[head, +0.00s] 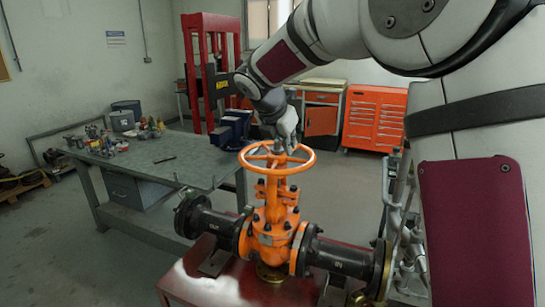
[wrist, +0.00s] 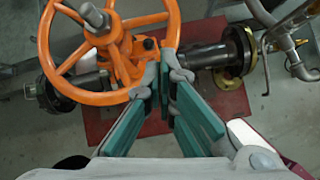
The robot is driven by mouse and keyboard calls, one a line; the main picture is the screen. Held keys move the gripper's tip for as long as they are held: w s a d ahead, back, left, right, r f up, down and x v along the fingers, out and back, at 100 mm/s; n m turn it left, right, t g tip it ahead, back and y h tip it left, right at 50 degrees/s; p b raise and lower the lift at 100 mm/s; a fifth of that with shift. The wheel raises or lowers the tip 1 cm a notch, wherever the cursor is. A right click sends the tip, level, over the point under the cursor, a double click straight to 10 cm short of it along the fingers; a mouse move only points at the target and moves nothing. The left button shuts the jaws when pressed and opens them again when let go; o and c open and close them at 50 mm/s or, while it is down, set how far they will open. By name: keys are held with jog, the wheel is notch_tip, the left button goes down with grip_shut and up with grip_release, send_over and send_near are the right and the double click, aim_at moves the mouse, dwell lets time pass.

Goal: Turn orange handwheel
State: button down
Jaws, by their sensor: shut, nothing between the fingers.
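The orange handwheel (head: 277,173) lies level on top of the orange gate valve (head: 272,238). In the wrist view its spoked rim (wrist: 46,45) fills the upper left, around a grey stem (wrist: 95,17). My gripper (head: 284,146) points down at the far part of the wheel in the head view. In the wrist view my gripper (wrist: 166,72) has its green-padded fingers together and empty, with their tips at the lower right of the rim. I cannot tell whether the tips touch the rim or reach below it.
Black flanged pipes (head: 335,257) run from both sides of the valve over a red stand (head: 180,292). A workbench (head: 160,165) with a blue vise (head: 233,130) stands to the left. Metal piping (wrist: 290,40) is to the right. An orange tool cabinet (head: 375,118) is behind.

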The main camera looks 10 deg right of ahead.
aim_at(277, 155)
jog(key=shift+w+a+f+n, duration=0.1)
jog(key=shift+w+f+n, duration=0.2)
jog(key=shift+w+n, duration=0.25)
jog(key=shift+w+f+n, duration=0.3)
jog(key=shift+w+n, duration=0.05)
jog(key=shift+w, duration=0.35)
jog(key=p+x, duration=0.1)
jog(key=x, duration=0.8)
jog(key=shift+w, duration=0.15)
jog(key=shift+w+d+n+t+y+p, duration=0.3)
jog(key=shift+d+n+t+y+p, duration=0.25)
jog(key=shift+d+n, duration=0.45)
